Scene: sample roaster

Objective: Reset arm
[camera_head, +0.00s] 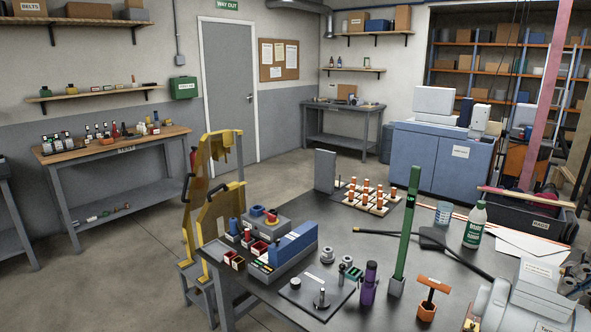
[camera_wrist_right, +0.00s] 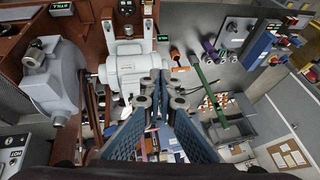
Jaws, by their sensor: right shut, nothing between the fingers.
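My right gripper (camera_wrist_right: 155,92) is shut and empty in the right wrist view, its two blue-grey fingers converging at the tips. In the head view, part of my right gripper (camera_head: 574,278) shows at the right edge, above or beside a grey machine (camera_head: 535,295) on the dark table (camera_head: 330,245). The grey machine also shows in the wrist view (camera_wrist_right: 128,70), just beyond the fingertips. I cannot tell the exact gap between them. My left gripper is not in view.
Floor at left is clear.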

